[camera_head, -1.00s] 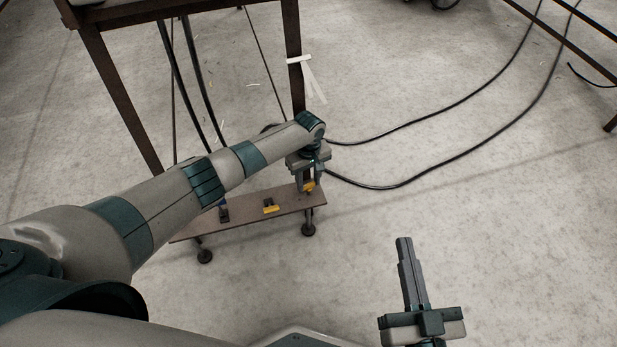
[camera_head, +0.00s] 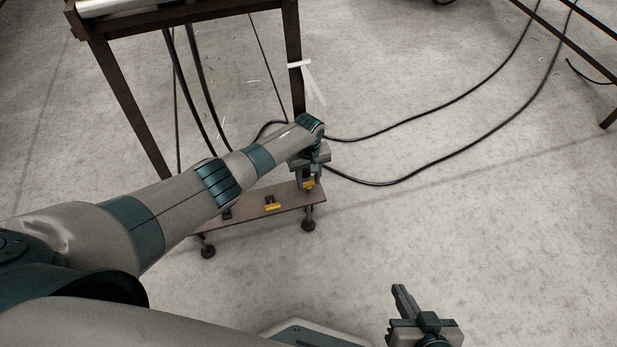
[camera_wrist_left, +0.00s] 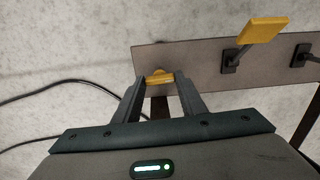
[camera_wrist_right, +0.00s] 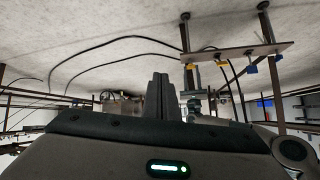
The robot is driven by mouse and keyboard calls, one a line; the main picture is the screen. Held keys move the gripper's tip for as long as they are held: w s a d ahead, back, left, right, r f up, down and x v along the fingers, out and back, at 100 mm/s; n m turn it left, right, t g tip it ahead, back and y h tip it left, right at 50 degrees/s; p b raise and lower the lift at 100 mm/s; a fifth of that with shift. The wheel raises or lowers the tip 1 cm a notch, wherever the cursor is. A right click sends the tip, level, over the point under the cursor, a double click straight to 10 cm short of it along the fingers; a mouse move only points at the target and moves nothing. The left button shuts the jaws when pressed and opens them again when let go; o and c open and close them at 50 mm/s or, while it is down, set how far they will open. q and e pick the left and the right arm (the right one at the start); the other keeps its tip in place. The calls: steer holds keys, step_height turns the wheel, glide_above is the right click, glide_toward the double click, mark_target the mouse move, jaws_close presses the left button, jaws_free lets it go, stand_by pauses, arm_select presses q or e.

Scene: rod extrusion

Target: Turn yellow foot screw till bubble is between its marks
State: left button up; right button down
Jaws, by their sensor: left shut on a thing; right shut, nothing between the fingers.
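A brown plate (camera_head: 240,208) stands low over the floor on dark round feet. My left gripper (camera_head: 308,184) is at its right end, shut on a small yellow screw head (camera_wrist_left: 158,76), which shows between the fingertips in the left wrist view. A yellow tab (camera_head: 272,207) sits on a black bracket further left on the plate; it also shows in the left wrist view (camera_wrist_left: 263,30). No bubble or marks can be made out. My right gripper (camera_head: 398,290) is shut and empty, away from the plate at lower right.
A dark steel frame (camera_head: 128,110) stands behind the plate, with a white strip tied to its right leg. Black cables (camera_head: 385,184) run over the floor behind and to the right. A blue piece (camera_wrist_right: 252,68) hangs by the plate in the right wrist view.

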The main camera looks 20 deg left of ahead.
arm_select(q)
steer(key=shift+m+p, duration=0.35)
steer(key=shift+m, duration=0.05)
arm_select(e)
steer(key=shift+s+d+f+g+h, duration=0.15)
steer(key=shift+s+d+f+g, duration=0.15)
steer(key=shift+s+f+g, duration=0.15)
steer(key=shift+s+d+f+g+h, duration=0.15)
steer(key=shift+s+d+f+g, duration=0.15)
steer(key=shift+s, duration=0.25)
arm_select(q)
steer(key=shift+m, duration=0.4)
arm_select(e)
steer(key=shift+d, duration=0.1)
arm_select(q)
steer(key=shift+m+p, duration=0.4)
steer(key=shift+m, duration=1.9)
arm_select(e)
steer(key=shift+s+d+f+g+h, duration=0.3)
steer(key=shift+s+d+f+g, duration=0.05)
steer(key=shift+d+g, duration=0.15)
steer(key=shift+w, duration=0.1)
arm_select(q)
steer(key=o, duration=1.1)
steer(key=shift+c, duration=0.2)
